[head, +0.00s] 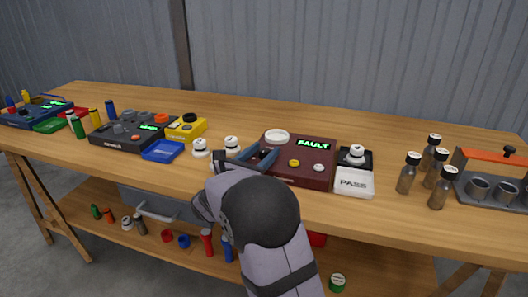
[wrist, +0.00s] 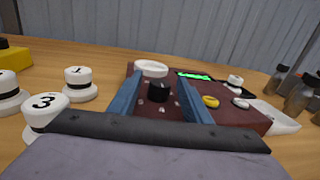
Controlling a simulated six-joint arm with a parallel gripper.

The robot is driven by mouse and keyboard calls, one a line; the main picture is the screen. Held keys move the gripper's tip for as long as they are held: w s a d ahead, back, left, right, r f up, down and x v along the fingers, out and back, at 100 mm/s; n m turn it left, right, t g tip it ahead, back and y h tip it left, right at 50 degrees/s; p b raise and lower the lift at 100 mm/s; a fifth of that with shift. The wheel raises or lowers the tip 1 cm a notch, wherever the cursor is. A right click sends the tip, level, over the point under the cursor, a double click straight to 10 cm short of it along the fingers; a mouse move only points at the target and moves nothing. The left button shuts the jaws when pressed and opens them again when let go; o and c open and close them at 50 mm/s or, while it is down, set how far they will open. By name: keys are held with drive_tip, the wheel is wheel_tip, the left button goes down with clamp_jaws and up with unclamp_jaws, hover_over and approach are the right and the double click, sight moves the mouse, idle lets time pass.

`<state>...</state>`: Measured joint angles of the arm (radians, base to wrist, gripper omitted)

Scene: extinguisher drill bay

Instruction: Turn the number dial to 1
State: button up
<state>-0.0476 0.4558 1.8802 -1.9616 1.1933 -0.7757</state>
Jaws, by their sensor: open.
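A dark red box (head: 310,174) stands on the bench, with a green display (head: 313,145) reading FAULT. In the wrist view, a black dial (wrist: 159,91) with small white marks around it sits on the box's (wrist: 222,116) top. The marks are too small to read, and I cannot tell which one the dial points to. My gripper (head: 255,156) is open at the left part of the box. In the wrist view, its two blue fingers (wrist: 161,82) are on either side of the dial, with gaps visible. In the head view my gripper hides the dial.
The box also carries a white round piece (head: 277,136), a yellow button (head: 294,163) and a white button (head: 318,167). White numbered pieces (wrist: 44,105) stand left of it. A white PASS tray (head: 354,183) and several dark bottles (head: 408,176) are to the right.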

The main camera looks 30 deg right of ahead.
drive_tip(key=shift+w+d, duration=0.2)
drive_tip(key=shift+d, duration=0.1)
drive_tip(key=shift+c, duration=0.6)
drive_tip(key=c, duration=0.9)
